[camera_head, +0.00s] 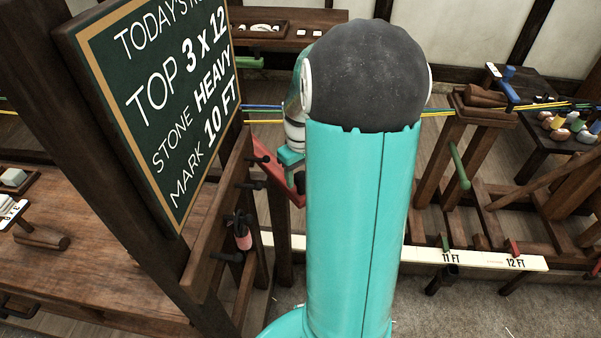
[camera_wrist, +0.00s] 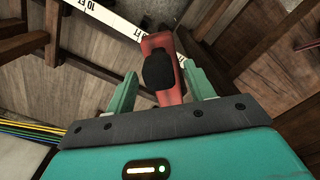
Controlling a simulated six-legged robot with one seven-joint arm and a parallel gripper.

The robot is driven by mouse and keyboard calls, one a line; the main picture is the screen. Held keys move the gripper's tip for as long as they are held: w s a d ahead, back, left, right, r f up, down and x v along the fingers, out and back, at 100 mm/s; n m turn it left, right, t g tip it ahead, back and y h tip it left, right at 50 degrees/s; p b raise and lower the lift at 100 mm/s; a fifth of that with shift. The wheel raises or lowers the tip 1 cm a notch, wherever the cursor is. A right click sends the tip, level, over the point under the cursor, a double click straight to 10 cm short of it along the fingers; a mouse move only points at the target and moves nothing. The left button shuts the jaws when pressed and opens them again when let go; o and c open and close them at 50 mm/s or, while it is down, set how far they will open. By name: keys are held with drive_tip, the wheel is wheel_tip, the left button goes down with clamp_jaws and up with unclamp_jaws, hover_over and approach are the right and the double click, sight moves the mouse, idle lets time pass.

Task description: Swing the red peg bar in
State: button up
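The red peg bar (camera_head: 272,162) is a flat red bar by the dark wooden post beside the chalkboard, slanting down to the right in the head view. A black knob (camera_head: 299,182) is at its lower right end. My gripper (camera_head: 290,158) is at that end, partly hidden by my arm. In the wrist view, the red bar (camera_wrist: 158,40) runs up and away, and its black knob (camera_wrist: 158,70) shows between the fingers of my gripper (camera_wrist: 160,74). The fingers are open, with a gap on both sides of the knob.
The chalkboard (camera_head: 160,95) and a pegged wooden rail (camera_head: 222,225) stand close left of my arm. Coloured strands (camera_head: 262,108) stretch across behind. A white marked strip (camera_head: 480,258) runs low at right, near a wooden frame (camera_head: 480,150). A workbench (camera_head: 85,265) is at left.

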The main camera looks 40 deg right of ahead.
wheel_tip(320, 180, up, 14)
idle(0.6)
drive_tip(key=shift+a, duration=0.1)
